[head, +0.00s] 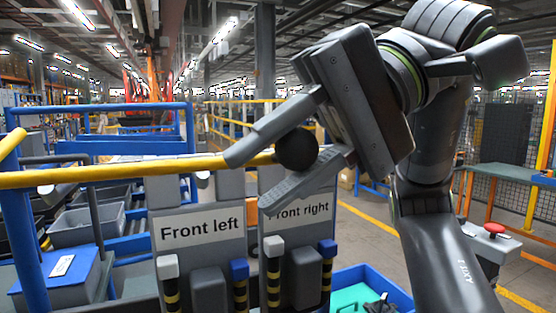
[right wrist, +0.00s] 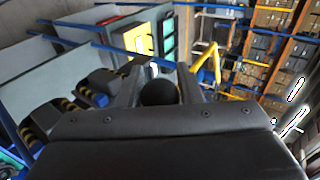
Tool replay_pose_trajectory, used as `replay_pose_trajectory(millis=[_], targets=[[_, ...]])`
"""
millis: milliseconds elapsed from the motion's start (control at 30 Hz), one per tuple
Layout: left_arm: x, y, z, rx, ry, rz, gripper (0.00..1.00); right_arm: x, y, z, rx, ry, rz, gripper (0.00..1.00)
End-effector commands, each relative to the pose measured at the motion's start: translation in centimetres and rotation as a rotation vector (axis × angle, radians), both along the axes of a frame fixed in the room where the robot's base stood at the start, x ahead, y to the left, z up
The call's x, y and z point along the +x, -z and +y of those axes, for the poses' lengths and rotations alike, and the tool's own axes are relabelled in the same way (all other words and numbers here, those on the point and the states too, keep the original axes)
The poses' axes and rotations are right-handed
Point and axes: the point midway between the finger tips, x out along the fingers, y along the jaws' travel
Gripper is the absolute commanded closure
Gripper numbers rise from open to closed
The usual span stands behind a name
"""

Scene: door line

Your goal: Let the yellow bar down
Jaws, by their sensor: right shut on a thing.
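The yellow bar (head: 130,170) runs nearly level across the left half of the head view, in front of the grey panels. A black ball knob (head: 297,150) sits at its right end. My right gripper (head: 250,182) has one finger above and one below the knob and is shut on it. In the right wrist view the knob (right wrist: 158,92) shows between the two fingers, partly hidden by the gripper body. My left gripper is not in view.
Below the bar stand panels labelled "Front left" (head: 201,228) and "Front right" (head: 299,215), with grey and blue capped striped posts. Grey bins (head: 85,225) and a blue box (head: 60,272) lie at left. A blue crate (head: 390,283) is at lower right. A red button (head: 494,228) stands beyond my arm.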

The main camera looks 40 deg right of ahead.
Motion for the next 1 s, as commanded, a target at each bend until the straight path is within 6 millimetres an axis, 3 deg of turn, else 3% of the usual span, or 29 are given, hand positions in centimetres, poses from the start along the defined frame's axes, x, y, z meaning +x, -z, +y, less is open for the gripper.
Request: replay_pose_trajectory(millis=[633,667,700,800,1000], targets=[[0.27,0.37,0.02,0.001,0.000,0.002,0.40,0.12,0.92,-0.03,-0.005,-0.002,0.009,1.00],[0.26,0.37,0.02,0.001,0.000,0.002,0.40,0.12,0.93,-0.04,-0.005,-0.002,0.009,0.64],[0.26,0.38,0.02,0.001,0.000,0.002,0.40,0.12,0.93,-0.03,-0.005,-0.001,0.009,0.59],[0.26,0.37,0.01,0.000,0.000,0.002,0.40,0.12,0.87,-0.02,-0.004,-0.001,0.008,0.46],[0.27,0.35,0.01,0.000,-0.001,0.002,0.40,0.11,0.79,-0.03,-0.001,-0.002,0.007,0.46]])
